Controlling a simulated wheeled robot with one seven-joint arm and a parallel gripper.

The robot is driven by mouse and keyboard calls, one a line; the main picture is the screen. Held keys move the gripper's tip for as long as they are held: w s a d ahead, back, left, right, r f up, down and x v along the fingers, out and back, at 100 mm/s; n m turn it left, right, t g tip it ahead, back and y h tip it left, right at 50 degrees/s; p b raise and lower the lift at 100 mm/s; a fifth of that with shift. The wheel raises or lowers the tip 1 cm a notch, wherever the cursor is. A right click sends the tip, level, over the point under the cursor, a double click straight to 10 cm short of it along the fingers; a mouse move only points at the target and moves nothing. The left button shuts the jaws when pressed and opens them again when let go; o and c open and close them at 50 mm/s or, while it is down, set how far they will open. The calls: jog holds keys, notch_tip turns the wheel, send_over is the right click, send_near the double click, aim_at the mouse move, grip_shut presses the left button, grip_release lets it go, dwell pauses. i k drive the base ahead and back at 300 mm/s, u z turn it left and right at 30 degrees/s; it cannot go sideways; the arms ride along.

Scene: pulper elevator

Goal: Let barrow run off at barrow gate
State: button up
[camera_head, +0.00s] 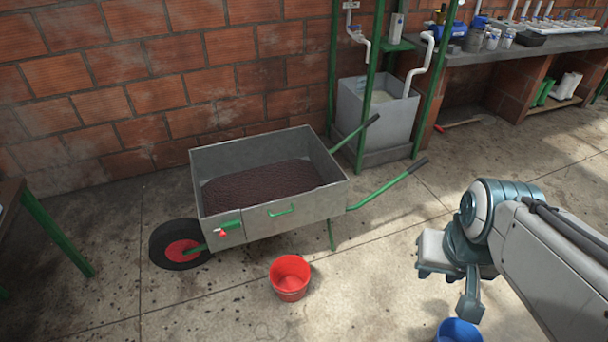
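The grey metal barrow (246,157) stands on the floor left of centre, level, with dark reddish-brown contents (262,184) in its tray. Its black wheel with a red hub (180,245) is at the left and its green handles (388,187) point right. On the near side wall is a panel with a green handle (281,210). At the lower left corner of that side is a green fitting with a red tip (226,229), which may be the gate; I cannot tell whether it is open. My gripper (445,284) is at the right, apart from the barrow; its fingers show only partly.
A red bucket (290,276) stands on the floor in front of the barrow, and a blue bucket (458,331) is cut off at the bottom edge. A grey tank (374,120) in a green frame is behind. A workbench (520,47) is at the back right; a green table leg (58,235) is at the left.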

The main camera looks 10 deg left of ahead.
aim_at(264, 220)
jog(key=u, duration=0.4)
jog(key=i, duration=0.8)
jog(key=u, duration=1)
jog(key=i, duration=0.25)
jog(key=u, duration=0.2)
